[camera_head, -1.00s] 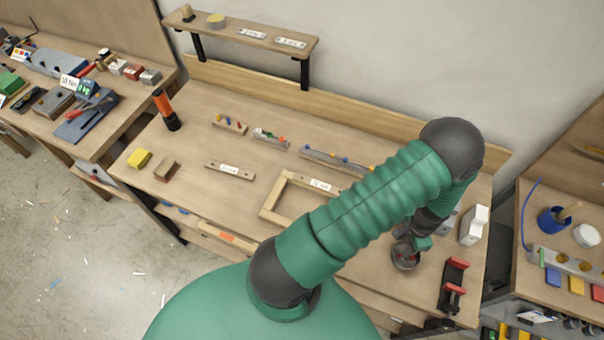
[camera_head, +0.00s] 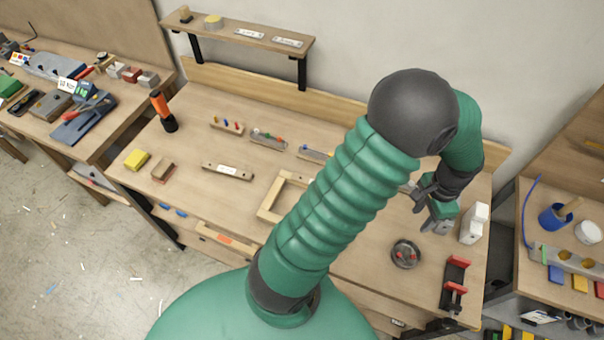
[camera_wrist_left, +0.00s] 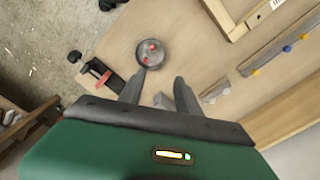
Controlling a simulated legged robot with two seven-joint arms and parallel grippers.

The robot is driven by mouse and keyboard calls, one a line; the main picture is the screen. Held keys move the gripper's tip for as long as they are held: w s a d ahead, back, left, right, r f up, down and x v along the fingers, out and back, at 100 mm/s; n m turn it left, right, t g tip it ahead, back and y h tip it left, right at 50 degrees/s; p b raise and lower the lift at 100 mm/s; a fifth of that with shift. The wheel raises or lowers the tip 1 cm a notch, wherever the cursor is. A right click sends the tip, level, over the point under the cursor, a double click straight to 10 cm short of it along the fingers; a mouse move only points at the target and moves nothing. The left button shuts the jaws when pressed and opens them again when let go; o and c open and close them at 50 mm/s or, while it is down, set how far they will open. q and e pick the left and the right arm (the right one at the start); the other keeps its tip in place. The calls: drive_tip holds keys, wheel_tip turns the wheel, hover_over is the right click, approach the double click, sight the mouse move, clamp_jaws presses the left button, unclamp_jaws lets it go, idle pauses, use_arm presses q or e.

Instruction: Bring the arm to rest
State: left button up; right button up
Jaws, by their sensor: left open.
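My left arm, green with dark joints, reaches across the workbench (camera_head: 190,190). My left gripper (camera_head: 437,228) is above the bench's right part, beside the white block. In the left wrist view its two grey fingers (camera_wrist_left: 160,82) are apart with nothing between them. A round dark dish (camera_head: 405,254) with red bits lies on the bench, below and left of the gripper, apart from it. The dish also shows beyond the fingertips in the left wrist view (camera_wrist_left: 150,54). My right gripper is not in view.
A red-and-black holder (camera_head: 455,285) and a white block (camera_head: 474,224) stand at the bench's right. A wooden frame (camera_head: 268,202) is partly hidden by my arm. An orange-and-black tool (camera_head: 163,112) stands at left. A shelf (camera_head: 240,35) overhangs the back.

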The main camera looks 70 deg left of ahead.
use_arm(q)
drive_tip(key=s+d+f+n+t+b, duration=0.1)
drive_tip(key=s+d+f+t+b, duration=0.1)
drive_tip(key=s+d+b, duration=0.3)
drive_tip(key=s+d, duration=0.3)
drive_tip(key=s, duration=0.1)
drive_tip(key=shift+s+d+n+t+b, duration=0.25)
drive_tip(key=shift+s+n+t+b, duration=0.05)
drive_tip(key=shift+s+b, duration=0.1)
drive_tip(key=shift+w+d, duration=0.15)
drive_tip(key=shift+d, duration=0.15)
drive_tip(key=shift+c, duration=0.4)
